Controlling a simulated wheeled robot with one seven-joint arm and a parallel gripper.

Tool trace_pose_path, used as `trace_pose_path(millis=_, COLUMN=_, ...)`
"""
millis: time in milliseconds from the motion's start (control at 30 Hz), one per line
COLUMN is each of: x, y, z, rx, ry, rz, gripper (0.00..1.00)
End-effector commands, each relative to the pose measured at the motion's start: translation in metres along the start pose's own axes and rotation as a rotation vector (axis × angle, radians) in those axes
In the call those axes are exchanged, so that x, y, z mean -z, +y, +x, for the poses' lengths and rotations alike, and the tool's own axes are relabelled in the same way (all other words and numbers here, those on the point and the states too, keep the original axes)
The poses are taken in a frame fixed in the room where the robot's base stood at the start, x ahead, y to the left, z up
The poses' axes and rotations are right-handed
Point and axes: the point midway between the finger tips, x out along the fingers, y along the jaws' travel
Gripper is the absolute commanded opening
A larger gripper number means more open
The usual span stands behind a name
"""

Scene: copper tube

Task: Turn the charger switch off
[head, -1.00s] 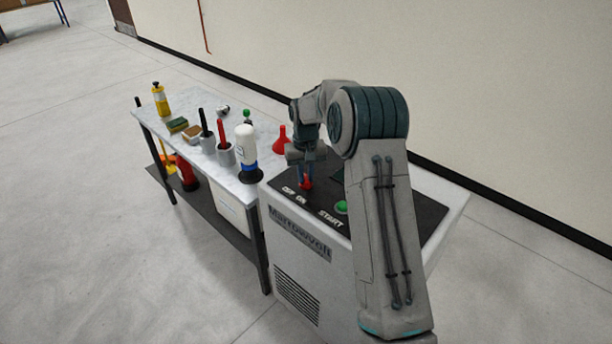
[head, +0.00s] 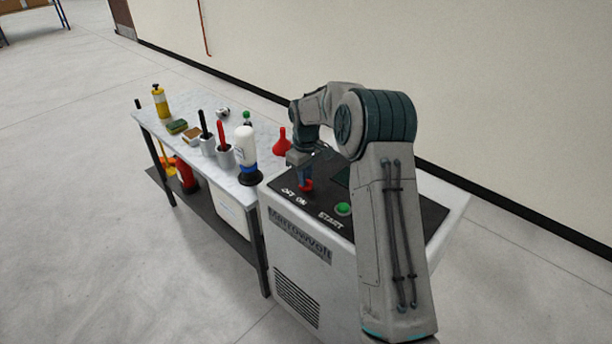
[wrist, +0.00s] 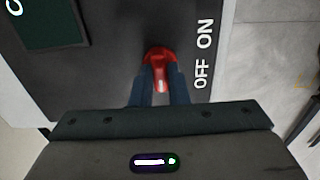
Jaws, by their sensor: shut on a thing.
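The red charger switch (head: 307,186) is a knob on the black top panel of the charger (head: 290,228), behind the white OFF and ON labels. In the wrist view the red knob (wrist: 158,53) has a pale mark on the part between my fingers, on the side nearer the OFF label (wrist: 201,76) than the ON label (wrist: 205,33). My gripper (head: 305,177) points down at the panel, its two blue fingers shut on the knob from both sides. The fingers partly hide the knob.
A green START button (head: 343,209) and a dark screen (wrist: 48,22) are on the same panel. A marble-topped table (head: 182,158) stands left of the charger, holding a white bottle (head: 246,145), a red funnel (head: 283,140) and several other items.

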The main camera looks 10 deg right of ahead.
Motion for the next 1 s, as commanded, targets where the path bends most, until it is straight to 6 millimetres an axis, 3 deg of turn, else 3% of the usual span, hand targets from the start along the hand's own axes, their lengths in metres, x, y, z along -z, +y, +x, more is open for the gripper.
trace_pose_path(millis=433, x=0.002, y=0.001, z=-0.002, rx=-0.004, ry=0.006, rz=-0.011, gripper=0.00)
trace_pose_path(millis=467, x=0.002, y=0.001, z=-0.002, rx=-0.004, ry=0.006, rz=-0.011, gripper=0.23)
trace_pose_path(millis=500, x=0.001, y=0.001, z=-0.002, rx=-0.004, ry=0.005, rz=-0.011, gripper=0.34)
trace_pose_path(millis=533, x=0.001, y=0.001, z=-0.002, rx=-0.004, ry=0.005, rz=-0.011, gripper=0.36)
trace_pose_path(millis=833, x=0.001, y=0.001, z=-0.003, rx=-0.002, ry=0.003, rz=-0.009, gripper=0.36)
trace_pose_path(millis=1000, x=0.001, y=0.001, z=-0.021, rx=-0.004, ry=0.005, rz=-0.008, gripper=0.36)
